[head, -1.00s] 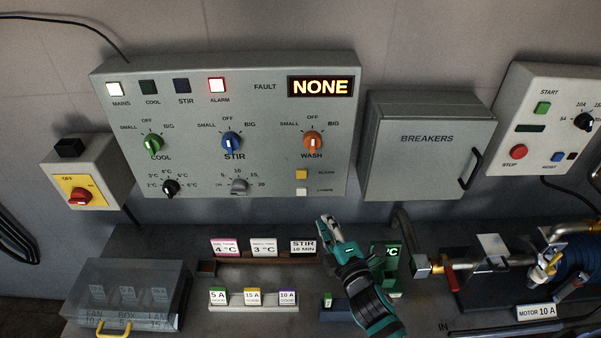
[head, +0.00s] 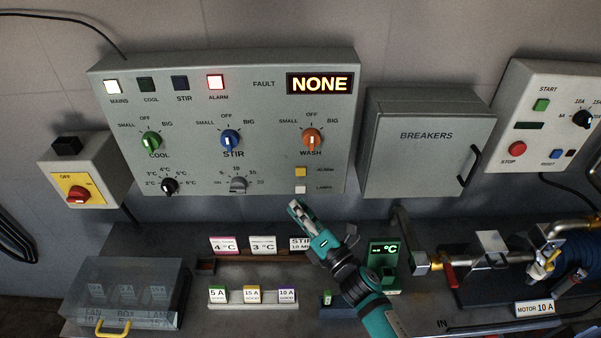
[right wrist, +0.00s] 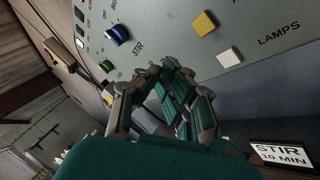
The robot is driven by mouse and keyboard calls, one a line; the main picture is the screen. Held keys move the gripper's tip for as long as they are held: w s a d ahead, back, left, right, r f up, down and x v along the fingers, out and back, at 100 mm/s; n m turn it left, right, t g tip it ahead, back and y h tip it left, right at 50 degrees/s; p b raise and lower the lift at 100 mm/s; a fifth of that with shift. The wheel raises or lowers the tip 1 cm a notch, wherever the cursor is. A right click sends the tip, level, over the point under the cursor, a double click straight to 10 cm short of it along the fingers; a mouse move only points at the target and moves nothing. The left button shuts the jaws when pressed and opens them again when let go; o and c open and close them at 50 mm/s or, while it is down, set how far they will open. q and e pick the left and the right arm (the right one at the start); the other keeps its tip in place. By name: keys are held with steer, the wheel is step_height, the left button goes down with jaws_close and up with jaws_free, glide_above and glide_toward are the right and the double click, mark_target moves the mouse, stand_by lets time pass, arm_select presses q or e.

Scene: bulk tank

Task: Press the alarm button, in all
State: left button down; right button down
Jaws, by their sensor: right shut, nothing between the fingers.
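The yellow alarm button (head: 300,171) is on the lower right of the grey control panel (head: 270,105), above the white lamps button (head: 300,188). It shows in the right wrist view too, as a yellow square (right wrist: 204,23). The alarm lamp (head: 216,82) on the panel is lit with a red rim. My right gripper (head: 295,206) is shut and empty, just below the lamps button in the head view. In the right wrist view its fingertips (right wrist: 158,70) are together, left of and below both buttons, apart from them. My left gripper is not in view.
The breakers box (head: 428,150) hangs to the right of the panel. Small cards, among them the stir card (head: 299,244), stand on the bench below my right gripper. The fault display (head: 320,83) reads NONE.

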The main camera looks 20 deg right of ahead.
steer(key=w+d+b, duration=0.1)
steer(key=w+d, duration=0.1)
steer(key=w, duration=0.5)
steer(key=shift+w+b, duration=0.15)
steer(key=shift+b, duration=0.2)
stand_by(1.1)
steer(key=shift+w+d, duration=0.15)
steer(key=shift+w, duration=0.15)
steer(key=shift+w+d+b, duration=0.15)
steer(key=shift+w+b, duration=0.2)
steer(key=shift+w, duration=0.05)
stand_by(0.7)
steer(key=shift+s, duration=0.1)
steer(key=shift+s+a, duration=0.25)
steer(key=shift+s, duration=0.5)
steer(key=shift+s+a+p, duration=0.15)
steer(key=shift+s+a, duration=0.1)
steer(key=shift+s, duration=0.55)
steer(key=shift+s+a+p, duration=0.2)
steer(key=shift+s, duration=0.6)
steer(key=shift+s+a+p, duration=0.15)
steer(key=shift+s+a, duration=0.1)
steer(key=shift+s, duration=0.55)
